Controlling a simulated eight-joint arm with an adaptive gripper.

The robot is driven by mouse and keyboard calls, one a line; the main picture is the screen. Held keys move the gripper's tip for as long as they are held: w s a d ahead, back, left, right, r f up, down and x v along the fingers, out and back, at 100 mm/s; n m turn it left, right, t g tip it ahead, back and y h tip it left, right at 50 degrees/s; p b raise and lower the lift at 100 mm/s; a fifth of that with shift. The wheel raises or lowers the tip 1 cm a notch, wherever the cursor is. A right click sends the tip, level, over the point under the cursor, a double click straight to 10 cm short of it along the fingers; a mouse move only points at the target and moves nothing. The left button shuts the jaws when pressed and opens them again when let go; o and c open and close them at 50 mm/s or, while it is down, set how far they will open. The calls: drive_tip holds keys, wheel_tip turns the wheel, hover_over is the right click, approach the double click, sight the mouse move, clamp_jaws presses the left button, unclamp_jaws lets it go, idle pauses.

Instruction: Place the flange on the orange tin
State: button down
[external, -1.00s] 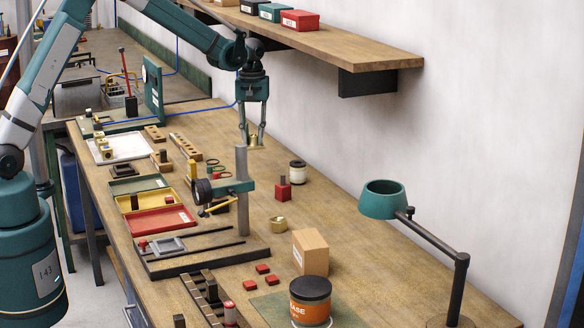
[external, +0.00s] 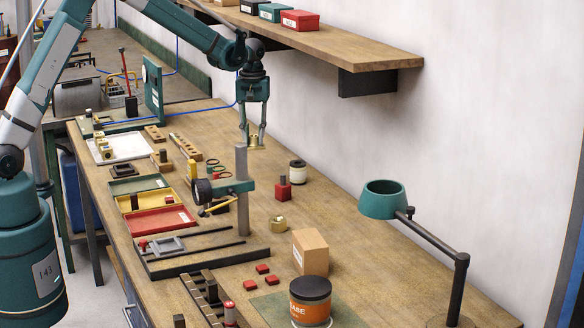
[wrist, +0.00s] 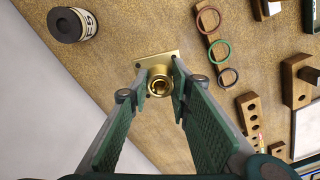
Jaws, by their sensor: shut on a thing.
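The brass flange (external: 257,146), with a square plate and a round neck, is between the fingertips of my gripper (external: 255,136), above the far part of the bench. In the wrist view the flange (wrist: 158,83) shows its open neck towards the camera, and the fingers of my gripper (wrist: 159,78) close on its sides. The orange tin (external: 309,311) stands upright at the near end of the bench, with a dark lid on top.
A drill stand with a grey column (external: 242,190) is between my gripper and the tin. A cardboard box (external: 310,252) stands just behind the tin. A teal lamp (external: 382,200) is to the right.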

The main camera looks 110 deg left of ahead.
drive_tip(key=w+d+m, duration=0.2)
drive_tip(key=w+d, duration=0.3)
drive_tip(key=w+d+r+m, duration=0.1)
drive_tip(key=w+d+m, duration=0.1)
drive_tip(key=w+d, duration=0.3)
drive_tip(key=w+d+m+b, duration=0.1)
drive_tip(key=w+d+m, duration=0.1)
drive_tip(key=w+d, duration=0.3)
drive_tip(key=shift+w+d+r, duration=0.15)
drive_tip(key=shift+w+d, duration=0.2)
drive_tip(key=shift+d, duration=0.3)
drive_tip(key=w+d+r+m, duration=0.1)
drive_tip(key=w+d+m, duration=0.1)
drive_tip(key=w+d, duration=0.55)
drive_tip(key=w+d+r+m+p, duration=0.15)
drive_tip(key=w+d, duration=0.25)
drive_tip(key=d, duration=0.6)
drive_tip(key=w+d+r+m, duration=0.1)
drive_tip(key=w+d+m, duration=0.1)
drive_tip(key=w+d, duration=0.45)
wheel_tip(320, 180, up, 5)
drive_tip(key=m+p, duration=0.3)
drive_tip(key=m, duration=0.1)
hover_over(310, 286)
drive_tip(key=shift+f, duration=0.1)
drive_tip(key=shift+f+p, duration=0.3)
drive_tip(key=shift+f, duration=2.8)
drive_tip(key=shift+f, duration=1.9)
